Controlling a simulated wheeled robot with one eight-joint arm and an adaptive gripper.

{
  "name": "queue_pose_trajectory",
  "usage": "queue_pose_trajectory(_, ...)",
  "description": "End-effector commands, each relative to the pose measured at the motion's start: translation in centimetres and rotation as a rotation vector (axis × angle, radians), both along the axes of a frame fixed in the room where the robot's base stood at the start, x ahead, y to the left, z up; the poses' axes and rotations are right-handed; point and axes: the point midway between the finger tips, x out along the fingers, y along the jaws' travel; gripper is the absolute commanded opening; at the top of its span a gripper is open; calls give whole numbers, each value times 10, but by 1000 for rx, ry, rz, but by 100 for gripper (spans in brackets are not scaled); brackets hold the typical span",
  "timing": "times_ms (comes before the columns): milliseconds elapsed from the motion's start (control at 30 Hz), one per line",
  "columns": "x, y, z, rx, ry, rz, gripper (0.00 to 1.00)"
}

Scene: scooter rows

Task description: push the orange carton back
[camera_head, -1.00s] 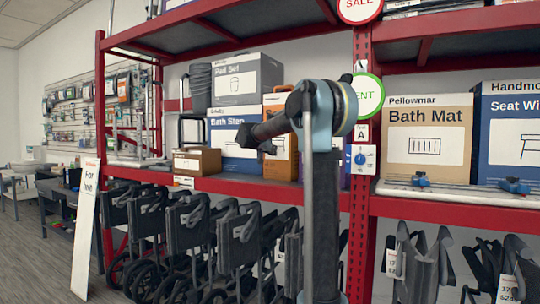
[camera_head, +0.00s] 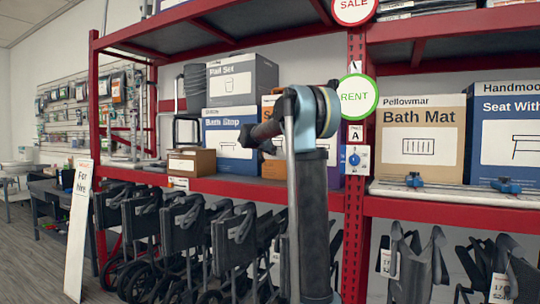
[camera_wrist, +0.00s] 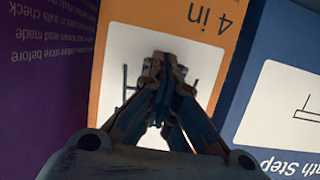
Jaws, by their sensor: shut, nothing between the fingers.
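The orange carton (camera_wrist: 185,25) fills the middle of the wrist view, its orange and white front facing me, with "4 in" printed on it and a line drawing partly covered by my fingers. In the head view only parts of the orange carton (camera_head: 273,168) show behind my arm, on the red shelf. My gripper (camera_wrist: 166,62) is shut and empty, its fingertips in front of the white panel. Whether they touch the carton I cannot tell. In the head view my arm hides the fingers.
A blue and white Bath Step box (camera_wrist: 280,105) stands right beside the carton in the wrist view; a purple box (camera_wrist: 45,75) stands on its other side. A small brown box (camera_head: 192,161) sits at the shelf front. A red post (camera_head: 356,215) stands right of my arm.

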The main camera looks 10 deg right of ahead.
Motion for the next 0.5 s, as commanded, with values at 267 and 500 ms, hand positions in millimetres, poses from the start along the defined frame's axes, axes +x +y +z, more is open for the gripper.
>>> queue_pose_trajectory(267,13,-10,0,0,0,-2,0)
queue_pose_trajectory(500,24,-18,0,-1,-1,-1,0)
